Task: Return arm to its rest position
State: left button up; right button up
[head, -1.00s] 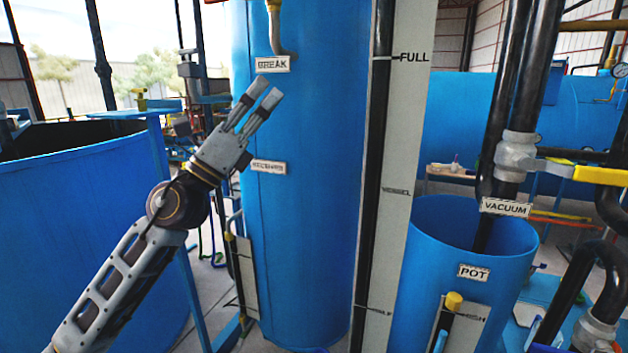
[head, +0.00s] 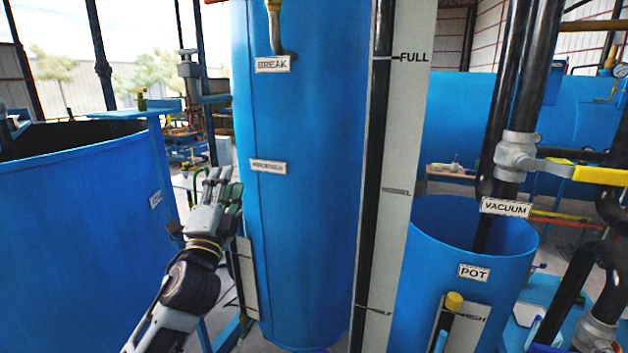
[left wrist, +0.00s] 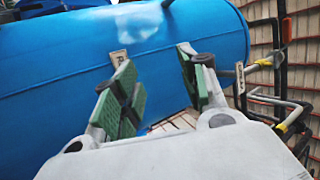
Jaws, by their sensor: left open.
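My left gripper (head: 221,184) is in the left half of the head view, in front of the lower left side of the tall blue tank (head: 305,220). Its fingers point up and away, and nothing is between them. In the left wrist view the left gripper (left wrist: 160,88) shows two green-padded fingers apart and empty, with a blue horizontal tank (left wrist: 60,85) behind them. My right gripper is not in view.
An open blue vat (head: 80,200) stands at the left. The blue pot (head: 420,260) stands at the right, below the vacuum pipe and a yellow-handled valve (head: 598,175). A gauge board (head: 400,150) stands beside the tall tank. A blue stand (head: 165,150) is left of the gripper.

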pick_arm(q)
jog(key=s+a+f+n+g+y, duration=0.1)
jog(key=s+a+f+n+g, duration=0.2)
jog(key=f, duration=0.7)
jog(key=s+f+n+g+y, duration=0.15)
jog(key=f+n+g, duration=0.25)
jog(key=f, duration=0.6)
jog(key=s+a+f+n+g+y, duration=0.1)
jog(key=s+a+f+n+g, duration=0.2)
jog(key=f, duration=0.6)
jog(key=s+d+f+n+g+h, duration=0.15)
jog(key=s+f+g, duration=0.35)
jog(key=s+f, duration=0.5)
jog(key=s+d+f+n+g+h, duration=0.1)
jog(key=s+d+f+n+g, duration=0.3)
jog(key=s+f, duration=0.6)
jog(key=s+a+f+m+g, duration=0.1)
jog(key=s+a+f, duration=0.1)
jog(key=f, duration=1.4)
jog(key=s+a+f+g, duration=0.1)
jog(key=s+f+g, duration=0.15)
jog(key=f, duration=1.35)
jog(key=s+a+f, duration=0.2)
jog(key=s+f, duration=0.7)
jog(key=s, duration=0.2)
jog(key=s+a+f, duration=0.3)
jog(key=s+f, duration=0.7)
jog(key=shift+s, duration=0.35)
